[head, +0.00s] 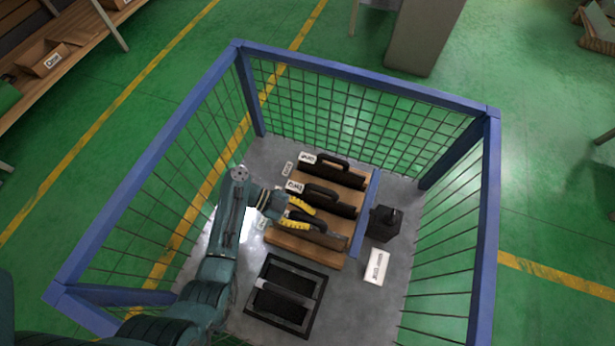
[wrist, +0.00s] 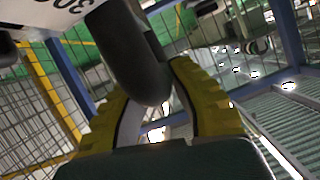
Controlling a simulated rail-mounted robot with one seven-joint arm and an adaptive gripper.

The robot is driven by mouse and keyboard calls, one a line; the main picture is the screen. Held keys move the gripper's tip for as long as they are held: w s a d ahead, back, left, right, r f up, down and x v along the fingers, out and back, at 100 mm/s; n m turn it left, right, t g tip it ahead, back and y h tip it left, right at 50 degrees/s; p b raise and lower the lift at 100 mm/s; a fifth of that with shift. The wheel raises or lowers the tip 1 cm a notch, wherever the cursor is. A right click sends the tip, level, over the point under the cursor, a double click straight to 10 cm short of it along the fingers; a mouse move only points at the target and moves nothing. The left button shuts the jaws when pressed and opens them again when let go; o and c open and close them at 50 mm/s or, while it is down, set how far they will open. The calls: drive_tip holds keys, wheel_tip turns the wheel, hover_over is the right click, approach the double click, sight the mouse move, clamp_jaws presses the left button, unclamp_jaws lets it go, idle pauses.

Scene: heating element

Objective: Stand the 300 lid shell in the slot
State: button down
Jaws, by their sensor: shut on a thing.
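My gripper (head: 302,216) is shut on the dark curved handle of the front lid shell (head: 330,238), its yellow fingers on either side. In the wrist view the handle (wrist: 130,50) runs down between the yellow fingers (wrist: 165,105). A white label (wrist: 50,12) beginning "30" shows at the top left there. The shell is at the front of the wooden rack (head: 290,247); I cannot tell whether it touches the rack. Two more dark shells with handles, the middle one (head: 335,207) and the back one (head: 340,176), stand behind it. My gripper hides part of the front shell.
A black frame (head: 314,318) with two dark panels lies on the grey floor in front of the rack. A black block (head: 384,223) and a white box (head: 376,267) are to the right. Blue-railed mesh walls (head: 370,75) enclose the area.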

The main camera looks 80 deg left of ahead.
drive_tip(key=shift+a+f+b, duration=0.1)
drive_tip(key=shift+f+b, duration=1.6)
drive_tip(key=shift+f, duration=1.15)
drive_tip(key=c, duration=1)
unclamp_jaws()
drive_tip(key=shift+f, duration=0.1)
drive_tip(key=v, duration=1.1)
drive_tip(key=shift+s+a+r, duration=0.1)
drive_tip(key=shift+s+r, duration=0.2)
drive_tip(key=shift+s, duration=0.05)
drive_tip(key=shift+s+a+r+p, duration=0.1)
drive_tip(key=shift+r+p, duration=0.25)
wheel_tip(320, 180, up, 11)
drive_tip(key=p, duration=1.2)
drive_tip(key=shift+r, duration=0.15)
